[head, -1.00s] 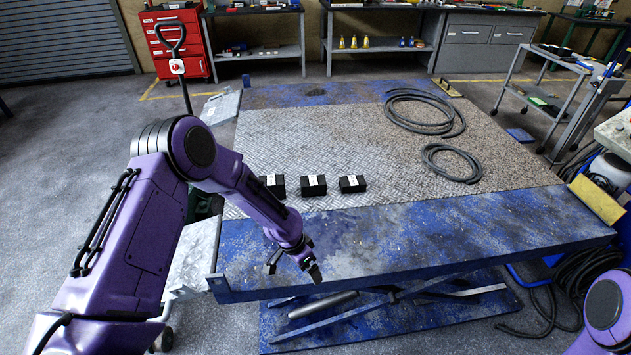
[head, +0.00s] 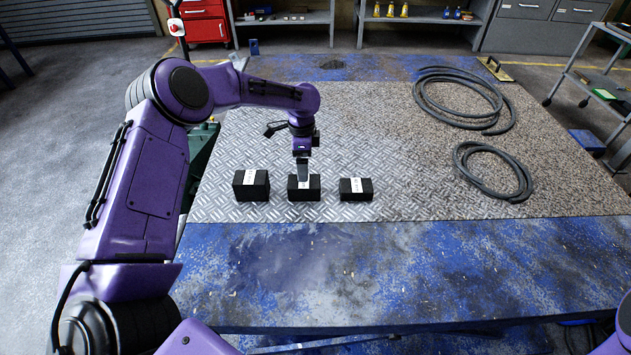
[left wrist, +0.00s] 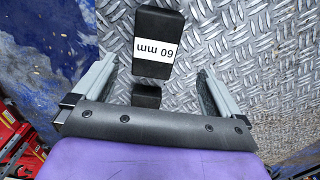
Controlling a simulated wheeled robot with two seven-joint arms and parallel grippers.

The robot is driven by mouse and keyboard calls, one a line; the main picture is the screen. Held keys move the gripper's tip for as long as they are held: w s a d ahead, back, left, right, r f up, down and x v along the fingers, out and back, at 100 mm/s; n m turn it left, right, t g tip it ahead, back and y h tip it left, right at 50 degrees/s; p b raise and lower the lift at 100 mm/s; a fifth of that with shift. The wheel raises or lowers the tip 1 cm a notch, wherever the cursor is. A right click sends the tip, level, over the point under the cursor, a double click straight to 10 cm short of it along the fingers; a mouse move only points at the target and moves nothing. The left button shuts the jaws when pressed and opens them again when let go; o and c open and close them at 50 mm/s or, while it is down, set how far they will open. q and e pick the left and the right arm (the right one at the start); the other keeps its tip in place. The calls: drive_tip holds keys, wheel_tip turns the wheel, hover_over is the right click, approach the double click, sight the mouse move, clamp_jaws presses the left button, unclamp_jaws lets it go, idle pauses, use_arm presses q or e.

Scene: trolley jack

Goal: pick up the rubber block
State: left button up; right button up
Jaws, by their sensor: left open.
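Three black rubber blocks with white labels stand in a row on the tread plate: a taller left one (head: 251,186), a middle one (head: 311,189) and a lower right one (head: 356,190). My left gripper (head: 303,176) points down over the middle block, hiding part of it. The left wrist view shows the open jaws (left wrist: 157,70) with a block labelled "60 mm" (left wrist: 158,30) between and beyond the fingers, not gripped. A smaller dark piece near the palm is unclear. My right gripper is out of view.
The blocks stand on the metal plate of a blue lift table (head: 400,270). Two coiled black hoses, a large one (head: 425,95) and a smaller one (head: 468,180), lie to the right. The plate between blocks and hoses is clear.

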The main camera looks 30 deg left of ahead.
sight(304, 185)
use_arm(q)
drive_tip(key=f, duration=0.1)
drive_tip(key=s+f, duration=0.1)
drive_tip(key=f, duration=0.1)
drive_tip(key=shift+s+f, duration=0.15)
drive_tip(key=shift+f, duration=0.15)
drive_tip(key=shift+s+f+p, duration=0.2)
drive_tip(key=shift+f+p, duration=0.05)
drive_tip(key=shift+p, duration=0.1)
drive_tip(key=f, duration=0.2)
drive_tip(key=w+f+p, duration=0.1)
drive_tip(key=f, duration=0.2)
drive_tip(key=shift+w+d+f, duration=0.1)
drive_tip(key=shift+d+f, duration=0.05)
drive_tip(key=shift+f, duration=0.15)
drive_tip(key=shift+r, duration=0.1)
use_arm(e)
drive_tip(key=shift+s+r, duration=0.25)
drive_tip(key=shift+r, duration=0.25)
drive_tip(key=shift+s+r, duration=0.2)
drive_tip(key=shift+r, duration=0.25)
use_arm(q)
drive_tip(key=c, duration=1.4)
